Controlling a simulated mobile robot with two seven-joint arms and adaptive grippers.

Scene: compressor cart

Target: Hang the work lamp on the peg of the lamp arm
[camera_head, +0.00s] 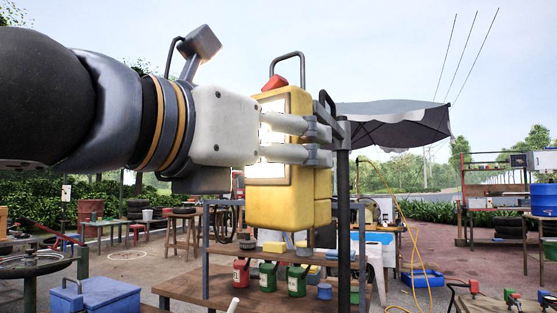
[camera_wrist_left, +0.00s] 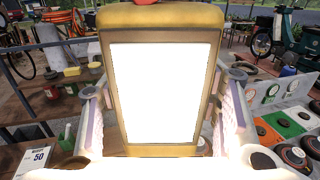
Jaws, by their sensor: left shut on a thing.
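The yellow work lamp (camera_head: 278,210) is upright in the air at the middle of the head view. Its grey loop handle (camera_head: 289,54) stands up from the top, beside a red knob. Its bright lit panel (camera_wrist_left: 165,95) fills the middle of the left wrist view. My left gripper (camera_head: 318,144) is shut on the lamp body, with a finger on each side in the wrist view. A dark post (camera_head: 343,220), seemingly the lamp arm's, stands just right of the lamp, with a curved dark piece (camera_head: 325,101) at its top. I cannot clearly tell the peg or any contact.
Below is a wooden shelf (camera_head: 190,285) with red and green canisters (camera_head: 268,276). A blue toolbox (camera_head: 90,296) is at lower left. A grey umbrella (camera_head: 395,122) stands behind the post. A yellow hose (camera_head: 410,240) hangs at right. Open sky surrounds the lamp's handle.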

